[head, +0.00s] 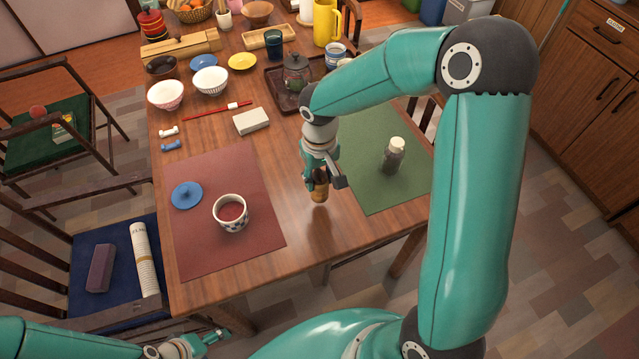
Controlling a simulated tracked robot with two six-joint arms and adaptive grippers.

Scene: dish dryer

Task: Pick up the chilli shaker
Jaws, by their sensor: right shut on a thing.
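My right gripper (320,182) points down over the bare wood between the two mats. It is shut on a small tan-brown shaker, which I take to be the chilli shaker (320,195). The fingers hide its upper part. The shaker is upright, with a dark reflection just below it; I cannot tell whether its base touches the table. My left gripper (212,338) is low at the bottom left, off the table and far from the shaker; its fingers are too small to read.
A dark bottle with a pale cap (393,155) stands on the green mat (365,190), right of my gripper. A checked cup (231,212) and blue lid (186,195) are on the red mat (245,255). A teapot (297,75) stands behind. The front-middle wood is clear.

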